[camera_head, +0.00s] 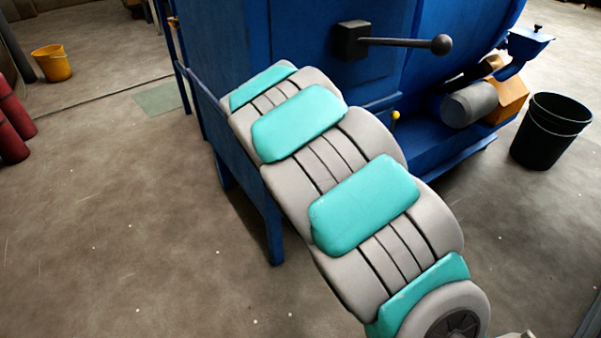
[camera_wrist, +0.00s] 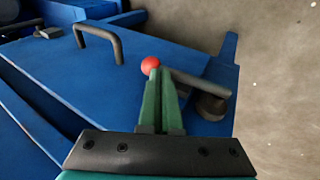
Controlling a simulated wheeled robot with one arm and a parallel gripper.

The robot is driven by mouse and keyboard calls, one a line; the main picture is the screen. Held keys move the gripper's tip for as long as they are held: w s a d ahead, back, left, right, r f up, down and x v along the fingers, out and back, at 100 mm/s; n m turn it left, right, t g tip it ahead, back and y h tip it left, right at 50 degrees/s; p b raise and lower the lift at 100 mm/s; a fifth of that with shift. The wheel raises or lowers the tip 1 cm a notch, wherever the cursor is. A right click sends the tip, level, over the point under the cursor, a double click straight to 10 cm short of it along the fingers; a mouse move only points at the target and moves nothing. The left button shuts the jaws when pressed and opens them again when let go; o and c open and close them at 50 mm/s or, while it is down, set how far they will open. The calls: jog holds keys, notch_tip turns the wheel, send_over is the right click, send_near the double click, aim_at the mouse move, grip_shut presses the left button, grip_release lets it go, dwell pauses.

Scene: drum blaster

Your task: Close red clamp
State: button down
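The red clamp shows in the wrist view as a red ball knob (camera_wrist: 150,65) on a dark lever arm (camera_wrist: 198,82). The arm runs right to a dark round pivot (camera_wrist: 211,106) near the edge of a blue panel. My gripper (camera_wrist: 161,72) has green fingers pressed close together, with nothing visible between them. The fingertips are just below and right of the red knob in the picture. I cannot tell whether they touch it. In the head view, neither the red clamp nor my gripper shows; my grey and teal arm reaches toward the blue machine (camera_head: 300,28).
A dark bar handle (camera_wrist: 98,38) stands on the blue panel (camera_wrist: 135,95). In the head view, a black lever (camera_head: 395,42) sticks out from the machine. A black bucket (camera_head: 552,130) stands right, a yellow bucket (camera_head: 52,63) far left. Floor at left is mostly clear.

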jog(key=shift+d+f, duration=0.25)
jog(key=shift+f, duration=0.25)
dwell(0.3)
jog(key=shift+r, duration=0.1)
notch_tip(320, 180, up, 14)
jog(key=s+d, duration=0.1)
jog(key=s, duration=0.1)
jog(key=shift+d, duration=0.15)
dwell(0.3)
jog(key=s+d+m+g, duration=0.2)
jog(key=s+d+m, duration=0.1)
jog(key=s+d, duration=0.65)
jog(key=s+d+f+m+g+y, duration=0.1)
jog(key=s+d+m+g, duration=0.1)
jog(key=s, duration=1.4)
jog(key=s+d+f+m+g+y, duration=0.1)
jog(key=s+f+m+g+y, duration=0.1)
jog(key=s, duration=1.4)
jog(key=shift+d+g, duration=0.4)
